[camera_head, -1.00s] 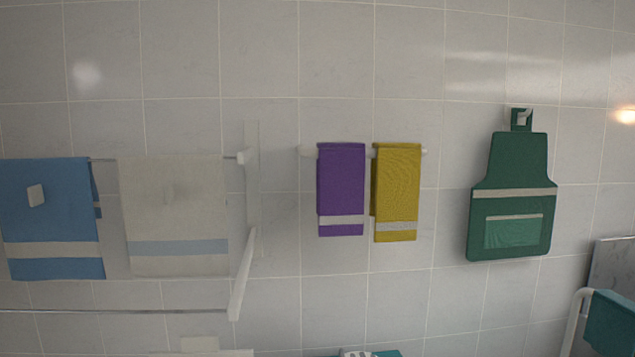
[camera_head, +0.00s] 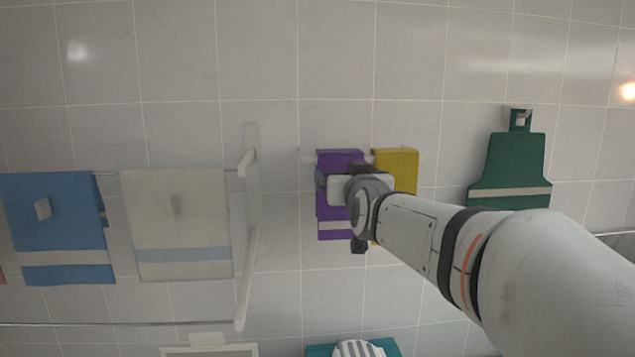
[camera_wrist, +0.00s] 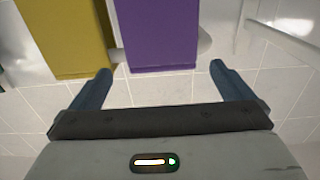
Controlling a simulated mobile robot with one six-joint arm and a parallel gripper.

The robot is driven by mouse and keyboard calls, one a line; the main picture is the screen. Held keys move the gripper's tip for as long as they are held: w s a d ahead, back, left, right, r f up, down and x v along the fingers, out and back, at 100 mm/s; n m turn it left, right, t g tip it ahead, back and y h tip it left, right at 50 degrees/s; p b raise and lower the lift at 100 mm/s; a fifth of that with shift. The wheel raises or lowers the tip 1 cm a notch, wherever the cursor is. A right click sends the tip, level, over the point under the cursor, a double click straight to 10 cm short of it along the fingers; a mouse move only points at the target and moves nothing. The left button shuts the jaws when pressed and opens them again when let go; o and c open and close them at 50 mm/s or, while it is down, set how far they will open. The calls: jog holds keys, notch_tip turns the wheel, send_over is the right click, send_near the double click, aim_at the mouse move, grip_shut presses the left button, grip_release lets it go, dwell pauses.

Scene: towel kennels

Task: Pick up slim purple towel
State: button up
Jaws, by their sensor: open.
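The slim purple towel (camera_head: 337,231) hangs with its pale stripe near the bottom on a short wall bar. My arm covers part of it in the head view. In the wrist view the purple towel (camera_wrist: 160,35) is at the top middle. My gripper (camera_wrist: 150,85) is open and empty, with one finger at each side of the wrist view. The purple towel's edge lies beyond and between the fingertips, and I see no contact. In the head view my gripper shows in front of the purple towel.
A mustard towel (camera_head: 397,158) hangs close to the right of the purple one; it also shows in the wrist view (camera_wrist: 62,40). Blue (camera_head: 55,228) and cream (camera_head: 178,225) towels hang on a rack at left.

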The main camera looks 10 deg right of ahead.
aim_at(341, 167)
jog(key=w+p, duration=0.3)
jog(key=w, duration=0.3)
jog(key=shift+w, duration=0.25)
jog(key=c, duration=0.9)
